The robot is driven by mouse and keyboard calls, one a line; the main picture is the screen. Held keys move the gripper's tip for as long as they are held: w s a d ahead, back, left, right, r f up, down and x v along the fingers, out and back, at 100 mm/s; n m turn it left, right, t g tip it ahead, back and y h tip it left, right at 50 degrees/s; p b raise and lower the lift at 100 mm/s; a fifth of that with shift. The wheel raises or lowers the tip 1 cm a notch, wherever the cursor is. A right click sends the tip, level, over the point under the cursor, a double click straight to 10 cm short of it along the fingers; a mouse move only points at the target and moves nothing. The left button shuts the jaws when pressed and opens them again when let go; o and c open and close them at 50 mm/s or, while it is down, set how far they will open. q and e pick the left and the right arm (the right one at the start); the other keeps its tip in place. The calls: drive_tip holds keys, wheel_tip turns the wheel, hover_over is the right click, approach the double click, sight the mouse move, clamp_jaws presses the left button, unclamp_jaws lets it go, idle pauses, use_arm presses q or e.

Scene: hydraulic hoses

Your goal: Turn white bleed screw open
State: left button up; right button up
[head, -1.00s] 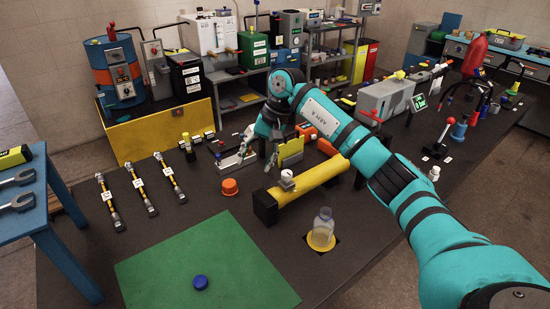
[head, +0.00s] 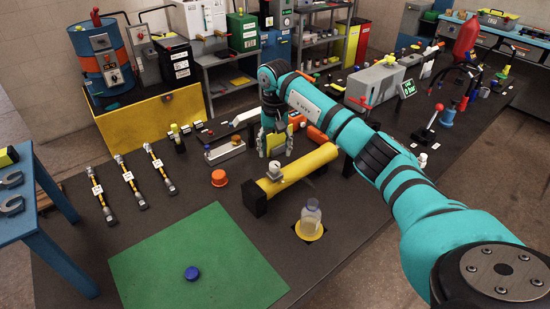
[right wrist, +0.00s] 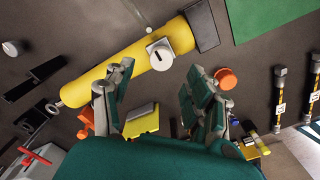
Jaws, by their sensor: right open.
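The white bleed screw (head: 274,170) sits on top of the yellow cylinder (head: 308,168) near its left end. In the right wrist view the screw (right wrist: 160,54) shows from above, with a dark slot mark on its top. My right gripper (head: 275,148) points down just behind the screw and the cylinder. In the right wrist view its two fingers (right wrist: 160,72) are spread apart with nothing between them, and the screw appears just past the fingertips. My left gripper is not in view.
A clear bottle (head: 311,214) stands in a yellow ring in front of the cylinder. An orange cap (head: 219,178) lies to its left. A green mat (head: 215,250) bears a blue cap (head: 192,273). Three hoses (head: 128,182) lie further left.

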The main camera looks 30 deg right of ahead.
sight(275, 164)
wheel_tip(275, 164, down, 4)
drive_tip(key=shift+w+a+f+p, duration=0.1)
drive_tip(key=shift+a+f+p, duration=0.05)
drive_tip(key=shift+p, duration=0.4)
drive_tip(key=shift+f, duration=0.7)
clamp_jaws()
